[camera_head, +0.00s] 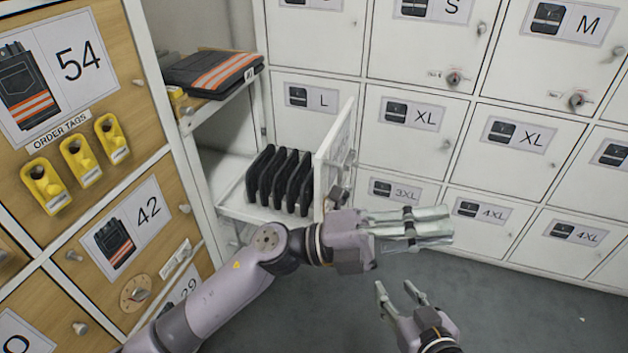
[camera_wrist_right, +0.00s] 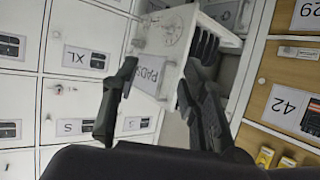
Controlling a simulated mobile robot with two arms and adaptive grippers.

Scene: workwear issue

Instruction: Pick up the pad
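Several black pads (camera_head: 280,181) stand upright in a row in an open white compartment below the trousers shelf. They also show in the right wrist view (camera_wrist_right: 204,47), partly behind the compartment's front. My left gripper (camera_head: 450,226) is to the right of the compartment, in front of the locker doors. Its fingers lie nearly in line with each other, so their opening is unclear. My right gripper (camera_head: 397,286) is below it over the floor, apart from the pads. Its fingers are spread and empty; they also show spread in the right wrist view (camera_wrist_right: 158,76).
The compartment's white door (camera_head: 337,145) stands open to the right of the pads. Its "PADS" label shows in the right wrist view (camera_wrist_right: 150,75). Folded dark trousers (camera_head: 213,72) lie on the shelf above. Closed lockers (camera_head: 500,170) fill the right; yellow order tags (camera_head: 43,186) hang at left.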

